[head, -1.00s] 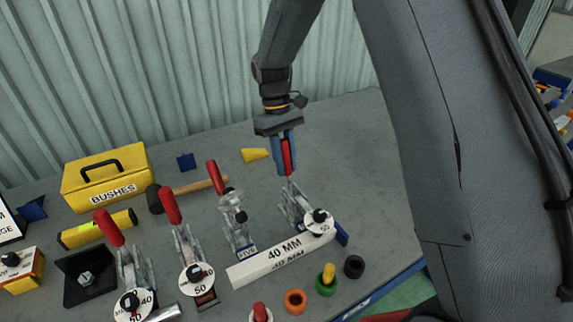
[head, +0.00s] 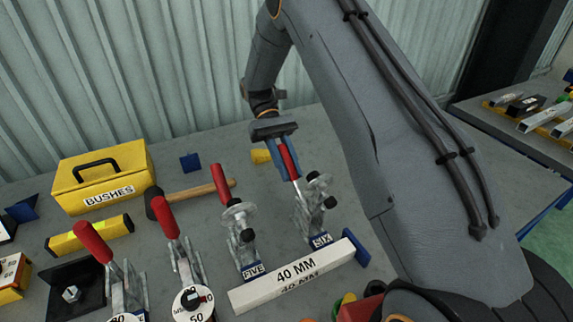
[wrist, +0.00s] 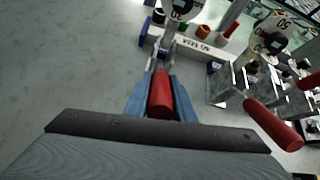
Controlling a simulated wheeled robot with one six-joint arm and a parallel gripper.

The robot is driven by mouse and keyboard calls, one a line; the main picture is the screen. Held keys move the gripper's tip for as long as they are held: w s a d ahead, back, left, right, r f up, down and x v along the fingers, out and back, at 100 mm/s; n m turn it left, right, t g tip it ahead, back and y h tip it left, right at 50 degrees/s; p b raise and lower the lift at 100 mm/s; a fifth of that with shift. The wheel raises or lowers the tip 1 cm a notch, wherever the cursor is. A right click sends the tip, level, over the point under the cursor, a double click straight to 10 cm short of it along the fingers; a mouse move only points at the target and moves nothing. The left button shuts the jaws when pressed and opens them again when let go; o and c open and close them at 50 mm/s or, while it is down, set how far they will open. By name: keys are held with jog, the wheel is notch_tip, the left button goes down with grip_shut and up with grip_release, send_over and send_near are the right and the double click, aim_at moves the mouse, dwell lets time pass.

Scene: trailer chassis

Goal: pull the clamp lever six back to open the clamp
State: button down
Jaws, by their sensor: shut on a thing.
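Clamp six (head: 308,215) stands at the right of the clamp row, its blue SIX label (head: 320,241) facing front. Its clamping arm and spindle (head: 318,186) are raised off the white 40 MM block (head: 292,279). Its red lever handle (head: 290,162) tilts back toward the wall. My gripper (head: 284,160) is shut on this handle, a blue finger on each side. In the wrist view the red handle (wrist: 160,96) lies between my blue fingertips (wrist: 160,88).
Clamp five (head: 240,232), with a red lever, stands close on the left. More red-levered clamps stand farther left. A hammer (head: 205,189) and a yellow BUSHES box (head: 105,178) lie behind them. A small yellow piece (head: 261,156) is beside my gripper.

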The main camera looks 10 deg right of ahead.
aim_at(279, 146)
jog(key=shift+f, duration=0.15)
dwell(0.3)
jog(key=c, duration=1.5)
grip_release()
jog(key=shift+w, duration=0.15)
jog(key=b+v, duration=0.3)
jog(key=v, duration=0.3)
jog(key=shift+w+a, duration=0.1)
jog(key=shift+w, duration=0.2)
jog(key=shift+w+a+r, duration=0.1)
jog(key=shift+w+r, duration=0.3)
jog(key=shift+r, duration=0.1)
